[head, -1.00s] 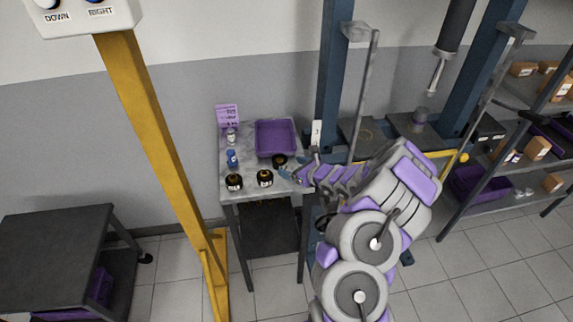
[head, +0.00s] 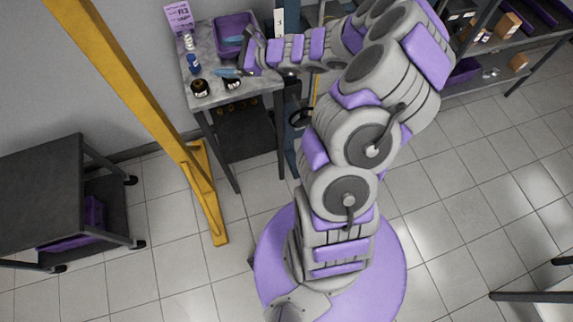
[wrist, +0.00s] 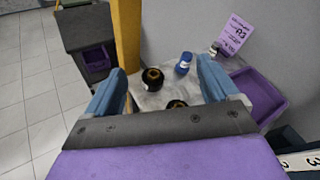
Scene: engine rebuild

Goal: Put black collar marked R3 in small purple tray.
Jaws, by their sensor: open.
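Two black collars with brass-coloured centres stand on the small grey table: one at the front left (head: 200,88) and one beside it (head: 233,84). In the wrist view, one collar (wrist: 153,77) shows between my fingers and another (wrist: 177,105) is partly hidden by my gripper's body. A third collar seen earlier cannot be made out in the head view. The markings on the collars are too small to read. The small purple tray (head: 221,25) is at the back of the table, also in the wrist view (wrist: 270,95). My gripper (head: 230,57) is open and empty above the table.
A purple card reading R3 (head: 179,16), a blue bottle (head: 193,64) and a small white bottle (head: 188,41) stand along the table's left side. A yellow post (head: 130,90) rises left of the table. A dark cart (head: 45,190) is farther left.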

